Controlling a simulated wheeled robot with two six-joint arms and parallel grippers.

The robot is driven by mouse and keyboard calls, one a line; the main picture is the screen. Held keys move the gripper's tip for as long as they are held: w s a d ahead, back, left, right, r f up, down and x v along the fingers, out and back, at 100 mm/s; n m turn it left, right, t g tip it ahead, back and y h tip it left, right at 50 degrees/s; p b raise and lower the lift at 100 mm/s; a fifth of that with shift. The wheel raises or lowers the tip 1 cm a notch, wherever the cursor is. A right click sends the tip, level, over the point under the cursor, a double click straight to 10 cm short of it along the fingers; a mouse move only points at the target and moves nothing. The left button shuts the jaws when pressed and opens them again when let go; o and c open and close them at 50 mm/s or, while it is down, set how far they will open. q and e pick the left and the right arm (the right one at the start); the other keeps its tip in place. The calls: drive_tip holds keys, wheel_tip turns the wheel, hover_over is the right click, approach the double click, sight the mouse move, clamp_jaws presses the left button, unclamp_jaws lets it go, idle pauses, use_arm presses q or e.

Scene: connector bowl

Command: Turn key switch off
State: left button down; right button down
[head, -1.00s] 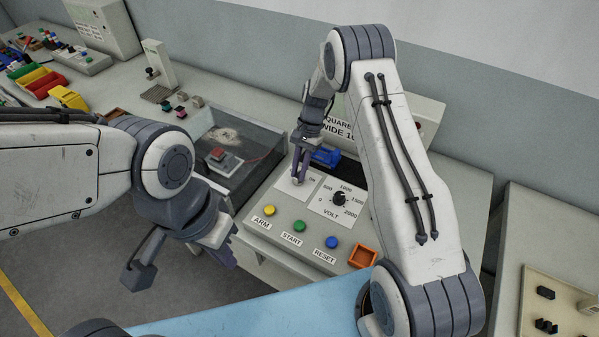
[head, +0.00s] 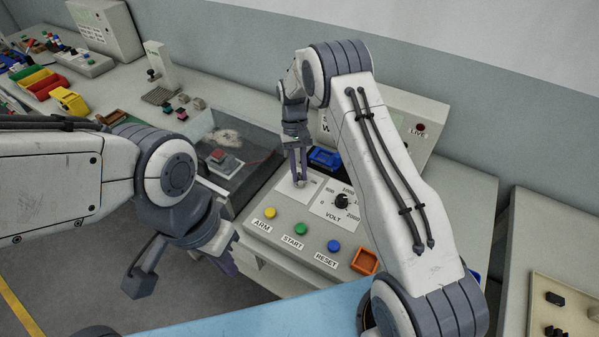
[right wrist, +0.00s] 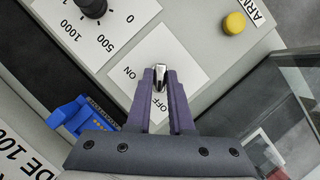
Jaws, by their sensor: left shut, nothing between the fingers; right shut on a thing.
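The key switch's metal key (right wrist: 159,72) stands on a white plate (right wrist: 182,75) marked ON and OFF, in the right wrist view. My right gripper (head: 301,184) reaches down onto this plate (head: 288,189) in the head view. Its two fingers are shut on the key, which shows between the fingertips in the right wrist view. The fingers partly cover the OFF mark; the ON mark is clear beside the fingertips. My left gripper (head: 230,264) is shut and empty, hanging at the console's front left, away from the switch.
The console carries a black voltage knob (head: 341,200) beside the key plate, and yellow (head: 269,213), green (head: 300,229) and blue (head: 333,246) buttons in front. A blue connector (head: 325,157) sits behind the plate. A clear-sided box (head: 238,160) stands left.

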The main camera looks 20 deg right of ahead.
drive_tip(key=shift+w+n, duration=0.1)
drive_tip(key=shift+n, duration=0.2)
drive_tip(key=c, duration=0.8)
unclamp_jaws()
drive_tip(key=shift+r, duration=0.1)
drive_tip(key=shift+w+r, duration=0.2)
drive_tip(key=shift+r, duration=0.05)
drive_tip(key=b+v, duration=0.2)
drive_tip(key=v, duration=0.7)
drive_tip(key=shift+r, duration=0.35)
